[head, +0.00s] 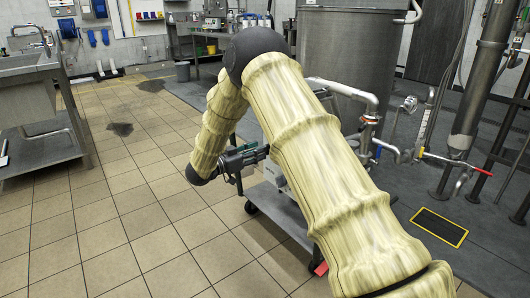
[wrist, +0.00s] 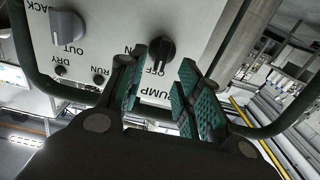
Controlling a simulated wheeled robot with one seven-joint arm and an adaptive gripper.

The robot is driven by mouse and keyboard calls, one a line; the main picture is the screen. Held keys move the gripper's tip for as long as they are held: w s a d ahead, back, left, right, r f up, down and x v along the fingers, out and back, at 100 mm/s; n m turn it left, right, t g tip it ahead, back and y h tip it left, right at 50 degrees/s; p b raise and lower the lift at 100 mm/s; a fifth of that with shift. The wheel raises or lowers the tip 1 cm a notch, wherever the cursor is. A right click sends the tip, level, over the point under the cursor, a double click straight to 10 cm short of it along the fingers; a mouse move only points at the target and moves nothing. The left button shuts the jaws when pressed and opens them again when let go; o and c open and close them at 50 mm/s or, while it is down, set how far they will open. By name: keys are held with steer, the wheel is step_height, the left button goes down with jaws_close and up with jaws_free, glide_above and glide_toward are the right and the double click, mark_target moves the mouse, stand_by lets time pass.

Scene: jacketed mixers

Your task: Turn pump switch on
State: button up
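The pump switch (wrist: 161,50) is a black rotary knob on a pale control panel (wrist: 110,30) in the wrist view. The lettering around it reads upside down, with OFF just below it and PUMP lower down. An ON label, partly covered, lies to its left. My gripper (wrist: 164,68) is open, with its teal-padded fingers apart and the knob between the fingertips in the picture. I cannot tell whether they touch it. In the head view, my gripper (head: 258,155) is at the cart's panel, and my arm hides most of the panel and the switch.
A dark tubular guard (wrist: 35,85) runs around the panel. A large steel tank (head: 345,50) and piping (head: 345,90) stand behind the cart (head: 278,205). Tiled floor (head: 120,215) is open at left.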

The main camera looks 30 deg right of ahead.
steer(key=shift+w+d+b, duration=0.15)
steer(key=shift+d+b, duration=0.3)
steer(key=shift+d, duration=1.75)
jaws_close()
